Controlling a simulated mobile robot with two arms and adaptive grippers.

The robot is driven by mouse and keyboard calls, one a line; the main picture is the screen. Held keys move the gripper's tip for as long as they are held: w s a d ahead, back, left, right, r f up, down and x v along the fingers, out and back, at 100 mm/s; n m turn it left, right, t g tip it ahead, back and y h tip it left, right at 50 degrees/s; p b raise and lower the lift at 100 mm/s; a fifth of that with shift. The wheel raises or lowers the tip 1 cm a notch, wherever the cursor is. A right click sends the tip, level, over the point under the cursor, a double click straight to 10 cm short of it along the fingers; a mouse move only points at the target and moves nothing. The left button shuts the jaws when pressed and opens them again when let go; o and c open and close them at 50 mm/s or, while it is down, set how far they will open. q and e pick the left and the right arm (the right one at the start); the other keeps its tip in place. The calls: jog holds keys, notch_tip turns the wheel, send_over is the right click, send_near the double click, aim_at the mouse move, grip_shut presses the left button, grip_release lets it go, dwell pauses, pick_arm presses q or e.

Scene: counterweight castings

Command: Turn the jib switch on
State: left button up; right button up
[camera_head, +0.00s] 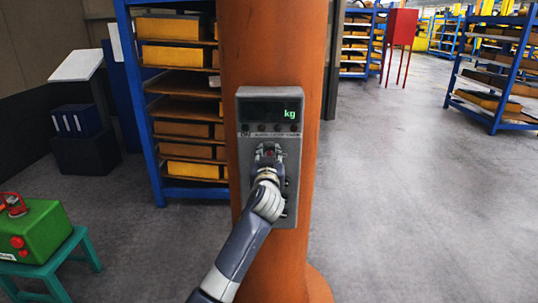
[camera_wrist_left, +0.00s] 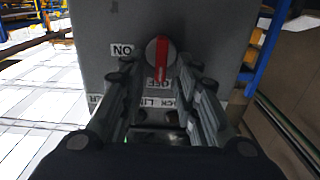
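The jib switch is a round grey knob with a red stripe (camera_wrist_left: 160,52), on the face of a grey control box (camera_head: 243,165). In the left wrist view the stripe stands about upright, with an upside-down ON label (camera_wrist_left: 122,50) to its left and an OFF label (camera_wrist_left: 158,84) just below it. My left gripper (camera_head: 268,152) is in front of the box and hides most of the knob in the head view. In the left wrist view its fingers (camera_wrist_left: 158,68) are apart, one on each side of the knob; I cannot tell whether they touch it. My right gripper is not in view.
The box is fixed to a thick orange column (camera_head: 275,45) and has a display showing green "kg" (camera_head: 290,114). A blue rack (camera_head: 134,90) with yellow bins stands behind left. A green case (camera_head: 40,232) sits on a teal stool (camera_head: 72,243).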

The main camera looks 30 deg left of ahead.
pick_arm(q)
grip_shut()
